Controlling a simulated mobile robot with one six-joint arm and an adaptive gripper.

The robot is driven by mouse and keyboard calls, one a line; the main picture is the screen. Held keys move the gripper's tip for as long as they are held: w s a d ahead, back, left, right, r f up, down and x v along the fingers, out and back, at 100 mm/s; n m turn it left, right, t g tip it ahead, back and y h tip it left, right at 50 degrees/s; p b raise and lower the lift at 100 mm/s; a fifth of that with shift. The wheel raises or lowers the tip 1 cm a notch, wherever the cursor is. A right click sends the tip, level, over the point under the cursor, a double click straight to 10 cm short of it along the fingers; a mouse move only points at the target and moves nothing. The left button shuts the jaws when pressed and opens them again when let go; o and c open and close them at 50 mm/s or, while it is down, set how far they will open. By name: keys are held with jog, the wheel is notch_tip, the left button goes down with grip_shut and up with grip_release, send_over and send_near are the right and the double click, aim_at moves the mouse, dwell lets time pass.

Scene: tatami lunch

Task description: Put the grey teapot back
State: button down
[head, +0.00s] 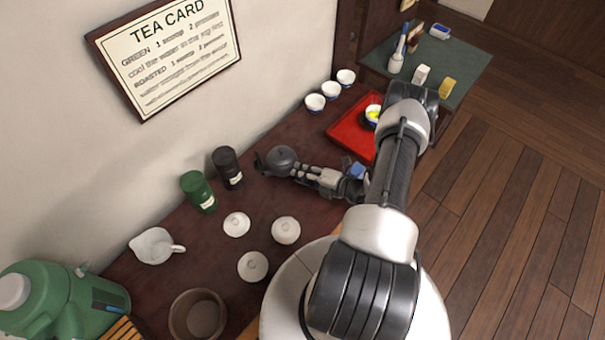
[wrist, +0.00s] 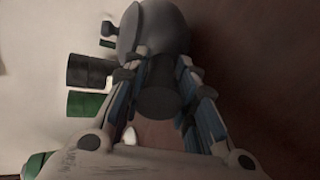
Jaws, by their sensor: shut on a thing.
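The grey teapot (head: 281,157) is at the back of the dark red table in the head view, near the wall and right of the canisters. It looks upright; I cannot tell whether it rests on the table or is just above it. My gripper (head: 306,174) reaches it from the right and is shut on its side handle. In the wrist view the teapot's round body (wrist: 158,24) is at the top, and its dark handle (wrist: 159,102) lies between the two fingers of my gripper (wrist: 157,72). The fingers hide part of the handle.
A black canister (head: 227,167) and a green canister (head: 198,191) stand left of the teapot. A red tray (head: 349,130) holding a cup and small blue-rimmed cups (head: 315,103) are to the right.

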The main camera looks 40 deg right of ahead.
jog(key=shift+f, duration=0.2)
jog(key=c, duration=1.2)
grip_release()
jog(key=shift+c, duration=0.2)
jog(key=shift+r, duration=0.1)
